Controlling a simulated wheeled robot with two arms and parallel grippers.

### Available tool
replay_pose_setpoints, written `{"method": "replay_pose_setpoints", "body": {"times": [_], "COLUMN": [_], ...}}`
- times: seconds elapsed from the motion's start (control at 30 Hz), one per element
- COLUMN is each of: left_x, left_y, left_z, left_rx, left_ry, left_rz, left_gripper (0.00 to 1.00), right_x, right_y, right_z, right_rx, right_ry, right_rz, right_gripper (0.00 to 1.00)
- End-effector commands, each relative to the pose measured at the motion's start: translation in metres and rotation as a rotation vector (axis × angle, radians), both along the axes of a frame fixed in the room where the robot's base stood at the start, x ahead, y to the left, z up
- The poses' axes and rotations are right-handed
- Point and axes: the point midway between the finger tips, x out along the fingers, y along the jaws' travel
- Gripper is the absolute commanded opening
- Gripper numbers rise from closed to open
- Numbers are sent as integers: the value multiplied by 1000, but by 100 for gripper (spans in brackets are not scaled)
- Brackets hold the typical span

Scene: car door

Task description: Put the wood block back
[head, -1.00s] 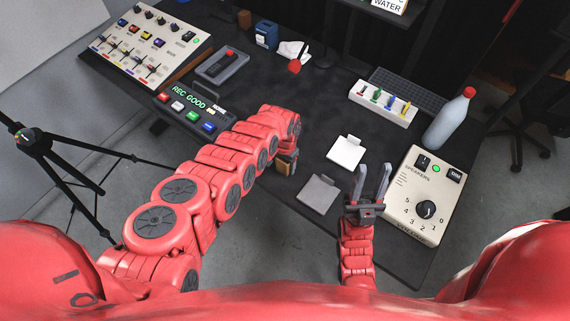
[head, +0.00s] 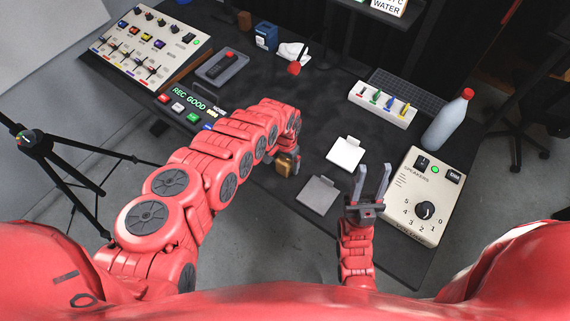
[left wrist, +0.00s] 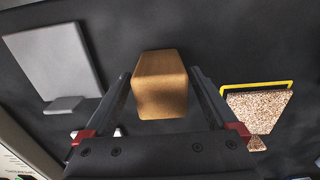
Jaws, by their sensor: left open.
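The wood block (head: 284,169) is a small brown block at the near edge of the dark table in the head view, partly hidden by my left gripper. In the left wrist view the wood block (left wrist: 160,84) sits between the fingertips of my left gripper (left wrist: 164,86). The jaws are open, with one finger on each side of the block; whether either finger touches it is hard to tell. In the head view my left gripper (head: 294,161) is mostly hidden by its own arm. My right gripper (head: 371,183) is open and empty, near a speaker box.
A white pad (head: 345,152) and a grey pad (head: 317,195) lie right of the block. A speaker box (head: 418,194), a bottle (head: 447,120) and a rack of coloured pieces (head: 382,104) stand further right. A button panel (head: 188,109) is left. The table's middle is clear.

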Motion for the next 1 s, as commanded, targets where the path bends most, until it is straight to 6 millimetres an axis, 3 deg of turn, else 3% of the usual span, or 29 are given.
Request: {"method": "replay_pose_setpoints", "body": {"times": [0.07,0.6,1.0], "left_x": [0,1,-1], "left_y": [4,3,2], "left_z": [14,84,99], "left_rx": [7,5,2], "left_ry": [1,-1,-1], "left_rz": [1,1,1], "left_gripper": [92,92,92], "right_x": [0,0,0], "right_y": [0,0,0], "right_z": [5,-8,-9], "right_rx": [0,0,0], "right_ry": [0,0,0], "right_rz": [0,0,0], "right_gripper": [39,39,39]}}
